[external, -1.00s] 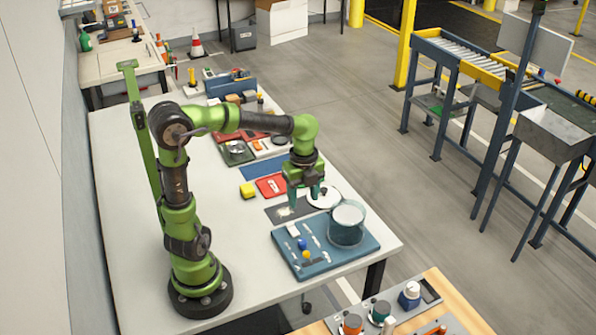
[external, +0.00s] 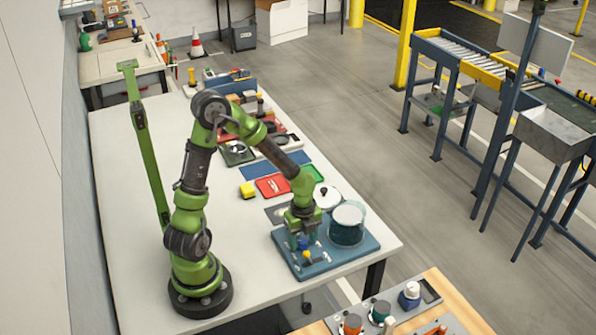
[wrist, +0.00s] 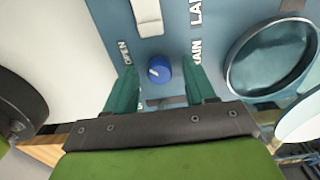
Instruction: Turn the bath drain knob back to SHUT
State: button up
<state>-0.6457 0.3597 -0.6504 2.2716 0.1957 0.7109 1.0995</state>
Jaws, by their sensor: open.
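My gripper (wrist: 160,76) is open, with one green finger on each side of the knob and a gap showing at each. In the external view my gripper (external: 302,238) is low over the panel's left part. A clear round bath (external: 346,232) stands on the panel beside it.
A small yellow part (external: 307,255) sits on the panel close to my gripper. The table's left part is clear.

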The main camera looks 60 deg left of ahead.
jog(key=shift+f, duration=0.2)
jog(key=shift+c, duration=0.2)
grip_shut()
